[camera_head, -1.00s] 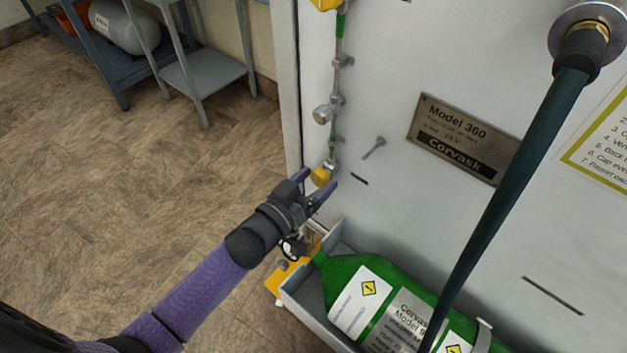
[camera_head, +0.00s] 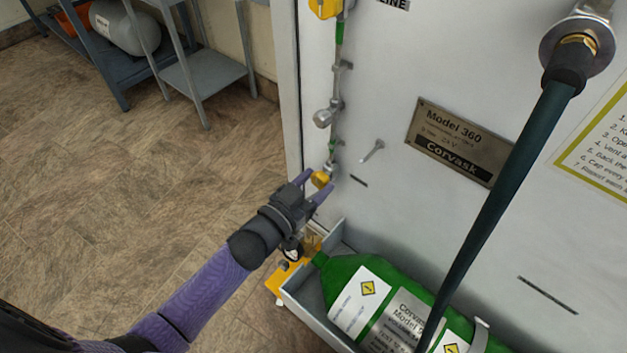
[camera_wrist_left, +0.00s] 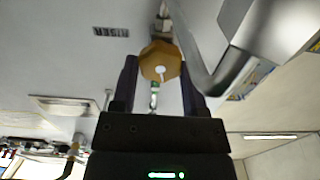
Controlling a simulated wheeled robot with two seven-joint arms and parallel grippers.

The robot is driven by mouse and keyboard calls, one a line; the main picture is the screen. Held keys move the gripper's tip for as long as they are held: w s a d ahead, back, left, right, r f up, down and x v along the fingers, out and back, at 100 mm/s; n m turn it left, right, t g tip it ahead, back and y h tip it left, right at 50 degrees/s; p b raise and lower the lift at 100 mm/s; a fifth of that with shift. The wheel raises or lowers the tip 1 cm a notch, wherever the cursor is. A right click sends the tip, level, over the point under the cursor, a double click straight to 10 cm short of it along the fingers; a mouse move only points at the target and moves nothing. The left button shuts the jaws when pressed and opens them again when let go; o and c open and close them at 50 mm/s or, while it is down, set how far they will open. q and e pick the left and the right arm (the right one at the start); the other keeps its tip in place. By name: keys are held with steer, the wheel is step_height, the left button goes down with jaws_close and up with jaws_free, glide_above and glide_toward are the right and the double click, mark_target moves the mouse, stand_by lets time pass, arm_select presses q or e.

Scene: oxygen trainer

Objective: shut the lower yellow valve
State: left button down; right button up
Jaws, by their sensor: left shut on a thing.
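The lower yellow valve (camera_head: 321,179) is a small yellow knob at the bottom of the thin pipe line on the white panel. My left gripper (camera_head: 318,186) has one finger on each side of the knob and is shut on it. In the left wrist view the yellow knob (camera_wrist_left: 160,62) sits between the two dark fingers of my left gripper (camera_wrist_left: 158,72), with a pale round centre facing the camera. The base of the knob is partly hidden by the fingers in the head view. My right gripper does not show.
A green cylinder (camera_head: 352,272) lies in a grey tray (camera_head: 310,302) below the valve. A dark hose (camera_head: 505,190) hangs across the right side. Another yellow part (camera_head: 326,8) is at the top of the pipe. A small metal peg (camera_head: 373,150) sticks out beside the pipe.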

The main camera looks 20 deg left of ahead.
arm_select(q)
steer(key=shift+m, duration=1.2)
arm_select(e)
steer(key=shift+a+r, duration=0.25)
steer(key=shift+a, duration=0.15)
arm_select(q)
steer(key=shift+c, duration=1.8)
jaws_free()
steer(key=shift+o, duration=1.3)
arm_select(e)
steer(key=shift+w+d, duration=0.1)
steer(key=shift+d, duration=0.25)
